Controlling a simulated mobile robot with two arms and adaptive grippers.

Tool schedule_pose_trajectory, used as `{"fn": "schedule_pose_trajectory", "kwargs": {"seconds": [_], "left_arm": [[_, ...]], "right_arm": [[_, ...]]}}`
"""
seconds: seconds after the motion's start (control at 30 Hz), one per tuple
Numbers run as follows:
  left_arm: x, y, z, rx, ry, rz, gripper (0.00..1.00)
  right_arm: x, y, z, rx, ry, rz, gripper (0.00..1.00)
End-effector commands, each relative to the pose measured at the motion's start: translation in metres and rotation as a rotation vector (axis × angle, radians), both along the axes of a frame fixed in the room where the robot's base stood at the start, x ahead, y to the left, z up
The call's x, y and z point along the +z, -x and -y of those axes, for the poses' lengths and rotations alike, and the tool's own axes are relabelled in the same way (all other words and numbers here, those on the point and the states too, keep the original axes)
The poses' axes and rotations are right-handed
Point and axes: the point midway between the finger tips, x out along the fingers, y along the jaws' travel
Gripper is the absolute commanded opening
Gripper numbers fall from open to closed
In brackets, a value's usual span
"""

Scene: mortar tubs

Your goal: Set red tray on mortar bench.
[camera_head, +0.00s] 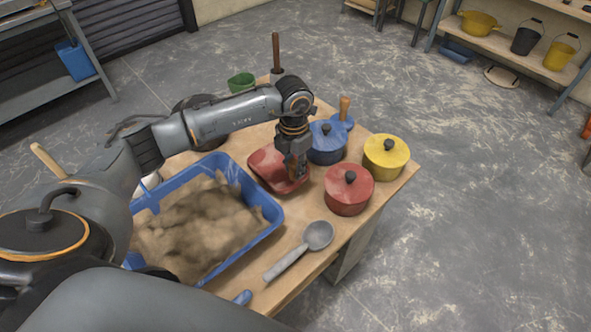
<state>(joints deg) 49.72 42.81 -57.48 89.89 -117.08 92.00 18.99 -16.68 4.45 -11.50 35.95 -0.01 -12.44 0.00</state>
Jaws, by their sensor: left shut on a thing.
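The red tray (264,168) is a shallow red dish at the middle of the wooden mortar bench (345,229), between the blue tub and the lidded pots. My left gripper (296,174) points down over its right side and is shut on the tray's edge, hiding part of it. The tray looks level and low over the bench top; I cannot tell whether it touches the wood. My right gripper is not in view.
A blue tub of mortar (262,226) stands left of the tray. Red (349,190), yellow (387,156) and blue (326,142) lidded pots stand close on its right. A grey scoop (301,249) lies at the front. Shelves (520,50) stand at the back right.

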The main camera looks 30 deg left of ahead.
Motion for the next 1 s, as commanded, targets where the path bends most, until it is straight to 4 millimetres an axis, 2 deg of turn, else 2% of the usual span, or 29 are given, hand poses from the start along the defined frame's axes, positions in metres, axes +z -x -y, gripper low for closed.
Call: {"fn": "schedule_pose_trajectory", "kwargs": {"seconds": [0.17,0.3,0.4,0.77,0.8,0.9,1.0], "left_arm": [[-0.01,-0.008,-0.002,0.001,0.001,-0.001,0.0],[-0.028,-0.008,-0.001,0.0,0.001,-0.004,0.0],[-0.038,-0.008,-0.002,0.0,-0.001,-0.002,0.0],[-0.045,-0.009,-0.002,0.0,0.0,0.0,0.0],[-0.044,-0.008,-0.002,0.0,0.0,0.0,0.34],[-0.044,-0.008,-0.002,0.0,0.0,0.0,0.52],[-0.043,-0.008,-0.002,0.0,0.0,0.0,0.52]], "right_arm": [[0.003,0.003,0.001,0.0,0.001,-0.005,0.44],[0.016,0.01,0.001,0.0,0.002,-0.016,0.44],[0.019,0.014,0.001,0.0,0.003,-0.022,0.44],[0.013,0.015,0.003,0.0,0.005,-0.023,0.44],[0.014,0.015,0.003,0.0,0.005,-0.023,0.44],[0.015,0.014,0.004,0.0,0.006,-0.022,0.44],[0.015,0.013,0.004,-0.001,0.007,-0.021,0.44]]}}
